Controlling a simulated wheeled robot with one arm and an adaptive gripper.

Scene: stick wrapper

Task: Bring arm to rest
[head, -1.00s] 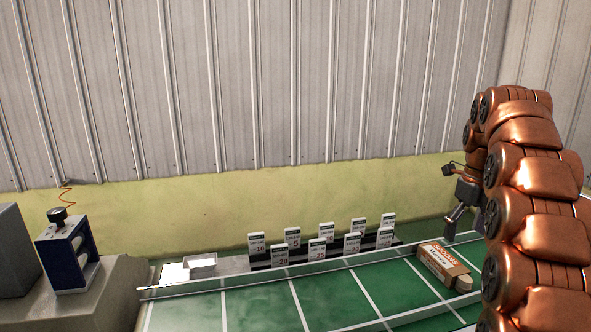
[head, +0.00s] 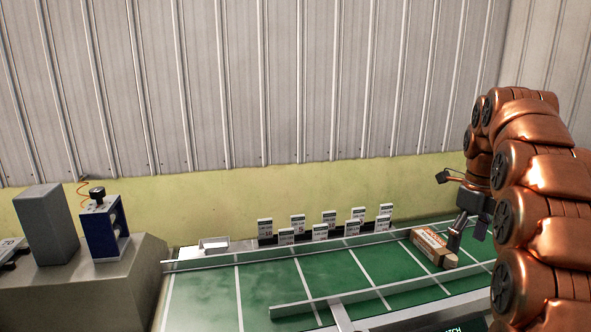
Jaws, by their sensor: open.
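My gripper (head: 468,235) hangs from the copper-coloured arm at the right of the head view, fingers pointing down and apart. It is open, with nothing seen between its fingers. Part of my wrist is hidden behind the arm links.
Several small label cards (head: 330,222) stand in a rack along the table's back edge. A white tray (head: 214,245) is at the back left. A blue device (head: 104,226) and a grey block (head: 45,224) stand on a grey bench at left. A metal rail (head: 375,293) crosses the front.

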